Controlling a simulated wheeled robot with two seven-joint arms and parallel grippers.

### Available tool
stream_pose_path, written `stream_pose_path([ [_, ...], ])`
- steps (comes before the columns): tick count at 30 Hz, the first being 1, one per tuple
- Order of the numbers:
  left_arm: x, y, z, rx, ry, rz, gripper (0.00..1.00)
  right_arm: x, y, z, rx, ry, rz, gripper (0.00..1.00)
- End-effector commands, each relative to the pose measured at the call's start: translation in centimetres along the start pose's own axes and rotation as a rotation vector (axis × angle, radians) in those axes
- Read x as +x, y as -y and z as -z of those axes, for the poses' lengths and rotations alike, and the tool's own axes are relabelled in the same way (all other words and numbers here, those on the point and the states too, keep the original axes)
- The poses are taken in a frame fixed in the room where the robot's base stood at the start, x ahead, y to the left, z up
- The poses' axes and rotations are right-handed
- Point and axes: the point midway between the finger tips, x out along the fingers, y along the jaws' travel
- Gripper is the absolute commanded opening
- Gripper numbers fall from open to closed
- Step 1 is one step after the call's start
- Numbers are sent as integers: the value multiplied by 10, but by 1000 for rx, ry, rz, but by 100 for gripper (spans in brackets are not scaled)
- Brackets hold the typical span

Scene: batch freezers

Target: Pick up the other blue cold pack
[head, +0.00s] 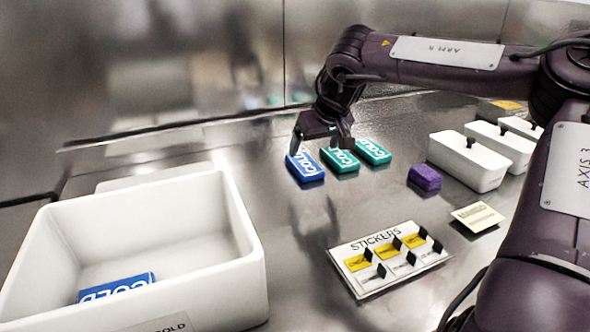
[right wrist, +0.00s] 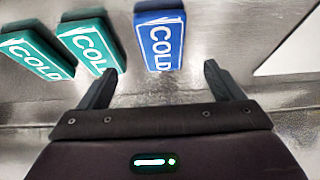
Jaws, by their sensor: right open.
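A blue cold pack (head: 305,167) lies flat on the metal counter, left of two green cold packs. It also shows in the right wrist view (right wrist: 160,35), ahead of and between the open fingers. My right gripper (head: 322,142) is open and empty just above and behind the packs; its fingers show in the right wrist view (right wrist: 160,85). Another blue cold pack (head: 117,288) lies inside the white bin (head: 240,240). The green cold packs (head: 340,160) (head: 373,152) lie beside the blue one on the counter. My left gripper is not in view.
A purple block (head: 425,178) and several white lidded boxes (head: 467,162) stand to the right. A sticker board (head: 388,262) and a small card (head: 478,217) lie in front. A metal wall (head: 200,70) rises behind. The counter between the bin and sticker board is clear.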

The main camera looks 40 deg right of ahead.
Motion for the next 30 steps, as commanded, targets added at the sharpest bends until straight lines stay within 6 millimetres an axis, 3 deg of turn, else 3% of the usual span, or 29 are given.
stream_pose_path([
  [11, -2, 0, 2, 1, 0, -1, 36, 34, 2, -2, 0, 5, -6, 87],
  [20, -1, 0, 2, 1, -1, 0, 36, 75, 3, 0, 0, 5, -6, 87],
  [29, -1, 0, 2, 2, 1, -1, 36, 80, 3, 1, 1, 2, -4, 87],
  [30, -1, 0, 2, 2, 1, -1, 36, 80, 3, 1, 1, 2, -4, 83],
])
